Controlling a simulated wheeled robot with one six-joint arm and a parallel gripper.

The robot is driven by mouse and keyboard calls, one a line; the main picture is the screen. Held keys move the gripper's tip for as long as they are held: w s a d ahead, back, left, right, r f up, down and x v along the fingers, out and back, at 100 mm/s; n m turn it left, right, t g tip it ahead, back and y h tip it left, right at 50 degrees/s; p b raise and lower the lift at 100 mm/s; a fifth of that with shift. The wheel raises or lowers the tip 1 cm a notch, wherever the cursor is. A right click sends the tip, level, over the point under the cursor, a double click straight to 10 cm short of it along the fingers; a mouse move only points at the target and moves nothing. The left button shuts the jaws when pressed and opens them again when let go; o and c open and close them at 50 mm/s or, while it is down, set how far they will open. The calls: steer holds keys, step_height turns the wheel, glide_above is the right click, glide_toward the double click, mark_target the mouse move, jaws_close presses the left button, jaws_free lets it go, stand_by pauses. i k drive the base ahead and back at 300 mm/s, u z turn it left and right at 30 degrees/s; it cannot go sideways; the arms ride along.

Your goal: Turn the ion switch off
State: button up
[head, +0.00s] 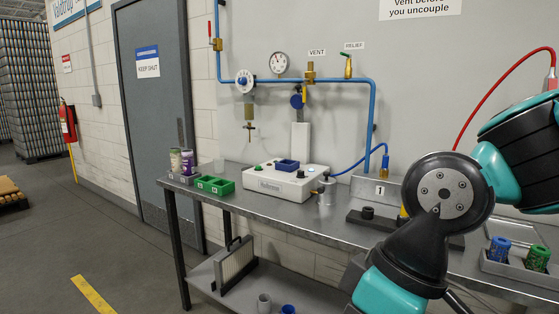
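A white box (283,187) with printed lettering on its front stands on the metal bench. It has a green button or lamp (262,168) at its left and a small dark knob or switch (301,174) at its right. My gripper does not show.
The bench (340,227) carries green bins (215,186) and cans at its left end, and a grey tray (520,268) with blue and green cans at the right. A metal cylinder (327,191) stands beside the box. Blue pipes (330,82) and valves hang on the wall behind.

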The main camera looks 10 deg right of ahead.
mark_target(300, 173)
steer(key=z, duration=0.15)
steer(key=i, duration=1.85)
steer(key=z, duration=0.2)
